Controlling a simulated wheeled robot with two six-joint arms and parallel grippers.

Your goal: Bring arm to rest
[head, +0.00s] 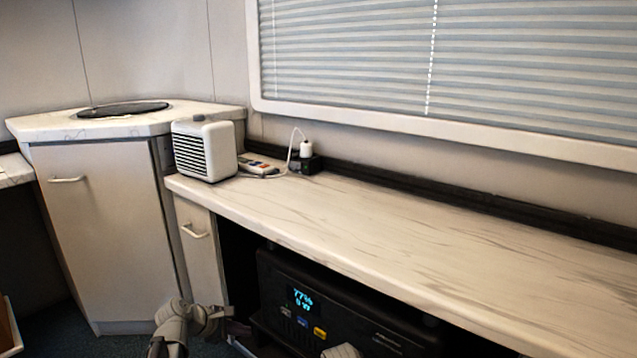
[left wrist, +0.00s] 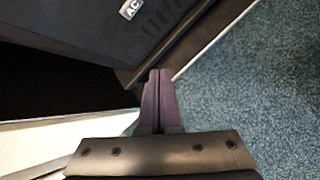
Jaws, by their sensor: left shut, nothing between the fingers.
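My left arm comes in low in the head view, with its gripper (head: 236,329) in front of the open space under the counter. In the left wrist view the left gripper (left wrist: 157,76) has its two dark purple fingers together, with nothing between them. It points past the edge of a dark box and hangs above blue carpet. A small pale part of mine shows at the bottom edge of the head view, but my right gripper is not seen.
A marble-look counter (head: 400,225) bears a white cube-shaped heater or fan (head: 205,150), a remote (head: 258,167) and a plugged-in charger (head: 305,155). A black power station (head: 340,300) with a lit display stands below. Blue carpet (left wrist: 250,90) is clear at right in the wrist view.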

